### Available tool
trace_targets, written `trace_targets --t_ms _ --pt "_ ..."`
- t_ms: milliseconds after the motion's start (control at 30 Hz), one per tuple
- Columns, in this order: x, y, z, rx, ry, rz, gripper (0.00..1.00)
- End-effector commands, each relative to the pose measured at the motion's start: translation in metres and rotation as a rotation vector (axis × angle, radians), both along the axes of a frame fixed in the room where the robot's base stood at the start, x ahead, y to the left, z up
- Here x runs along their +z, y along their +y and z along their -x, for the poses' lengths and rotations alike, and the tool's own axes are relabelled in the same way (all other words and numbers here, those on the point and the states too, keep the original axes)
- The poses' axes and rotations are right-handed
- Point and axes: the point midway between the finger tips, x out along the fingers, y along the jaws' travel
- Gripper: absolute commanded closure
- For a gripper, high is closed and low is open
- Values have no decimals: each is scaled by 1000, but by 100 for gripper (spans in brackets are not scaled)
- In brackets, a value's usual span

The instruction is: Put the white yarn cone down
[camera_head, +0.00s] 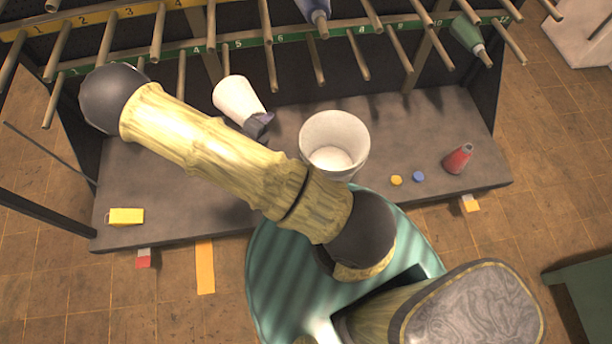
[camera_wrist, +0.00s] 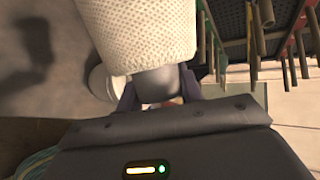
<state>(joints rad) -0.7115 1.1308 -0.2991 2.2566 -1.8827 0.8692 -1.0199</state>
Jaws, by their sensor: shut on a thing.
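The white yarn cone (camera_head: 237,98) is above the grey shelf, left of the white bucket, tilted in the head view with its narrow grey end toward my gripper (camera_head: 261,124). In the wrist view the cone (camera_wrist: 138,35) fills the top middle with its textured white yarn. My gripper (camera_wrist: 157,97) is shut on the cone's grey narrow end. My arm hides part of the shelf below, and I cannot tell how far the cone is from the shelf.
A white bucket (camera_head: 335,138) stands on the grey shelf (camera_head: 420,125). Numbered peg rows (camera_head: 290,38) overhang the back, holding a blue cone (camera_head: 316,14) and a green cone (camera_head: 468,36).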

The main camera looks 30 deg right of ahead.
Motion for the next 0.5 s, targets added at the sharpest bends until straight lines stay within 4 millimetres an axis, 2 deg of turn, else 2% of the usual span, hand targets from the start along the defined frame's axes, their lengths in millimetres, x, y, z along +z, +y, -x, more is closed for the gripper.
trace_targets --t_ms 300,500 --pt "-2 -6 -1 -8 1 2 100" --pt "-27 -7 -4 48 58 12 100"
